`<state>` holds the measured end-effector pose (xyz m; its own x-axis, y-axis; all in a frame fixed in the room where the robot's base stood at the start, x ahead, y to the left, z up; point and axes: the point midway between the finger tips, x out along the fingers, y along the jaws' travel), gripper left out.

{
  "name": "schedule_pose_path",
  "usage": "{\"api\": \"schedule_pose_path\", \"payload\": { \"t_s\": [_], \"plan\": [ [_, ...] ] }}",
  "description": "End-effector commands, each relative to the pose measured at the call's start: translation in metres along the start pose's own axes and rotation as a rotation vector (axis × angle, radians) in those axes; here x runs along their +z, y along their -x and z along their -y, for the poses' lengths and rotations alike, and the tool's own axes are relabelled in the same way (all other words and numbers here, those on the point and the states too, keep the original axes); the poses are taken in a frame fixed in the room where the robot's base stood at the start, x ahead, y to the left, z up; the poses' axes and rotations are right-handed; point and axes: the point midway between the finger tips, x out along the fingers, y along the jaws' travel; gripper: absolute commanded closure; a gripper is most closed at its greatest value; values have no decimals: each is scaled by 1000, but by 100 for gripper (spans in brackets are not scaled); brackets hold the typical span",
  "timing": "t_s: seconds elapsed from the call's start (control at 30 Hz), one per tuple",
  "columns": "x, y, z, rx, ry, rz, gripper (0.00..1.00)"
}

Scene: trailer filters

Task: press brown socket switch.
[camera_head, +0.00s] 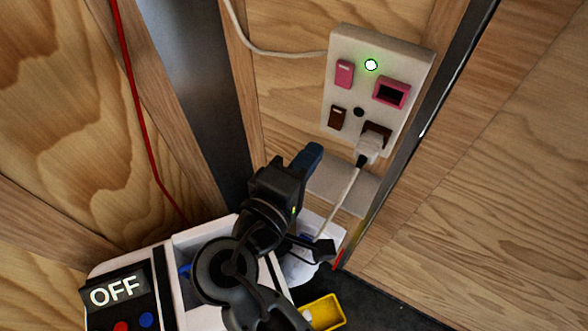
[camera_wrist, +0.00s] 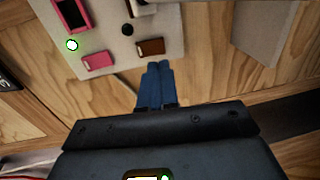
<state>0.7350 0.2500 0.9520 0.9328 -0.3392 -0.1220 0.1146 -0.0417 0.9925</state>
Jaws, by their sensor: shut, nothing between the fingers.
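The brown socket switch (camera_head: 337,118) is on the lower left of a white wall panel (camera_head: 345,50), under a pink switch (camera_head: 344,74). In the wrist view the brown switch (camera_wrist: 150,47) lies just beyond my gripper's blue fingertips, with a small gap in the picture. My gripper (camera_head: 313,155) is shut and empty, below the panel in the head view. It also shows in the wrist view (camera_wrist: 159,66). I cannot tell its exact distance from the panel. A white plug (camera_head: 369,146) sits in the brown socket (camera_head: 377,131) right of the brown switch.
A green light (camera_head: 371,65) glows on the panel beside an empty pink socket (camera_head: 391,92). The plug's cord hangs down close to the right of my gripper. A white box marked OFF (camera_head: 114,291) and a yellow container (camera_head: 323,313) are below.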

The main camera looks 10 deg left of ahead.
Motion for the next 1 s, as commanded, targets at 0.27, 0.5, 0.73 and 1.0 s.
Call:
{"api": "schedule_pose_path", "payload": {
  "t_s": [0.27, 0.5, 0.73, 1.0],
  "plan": [
    [0, -47, -2, 0, 0, 2, 100],
    [0, -62, 0, 0, 1, -1, 100],
    [0, -63, 0, 0, 0, -1, 100],
    [0, -67, 1, 0, 0, 0, 100]
  ]
}}
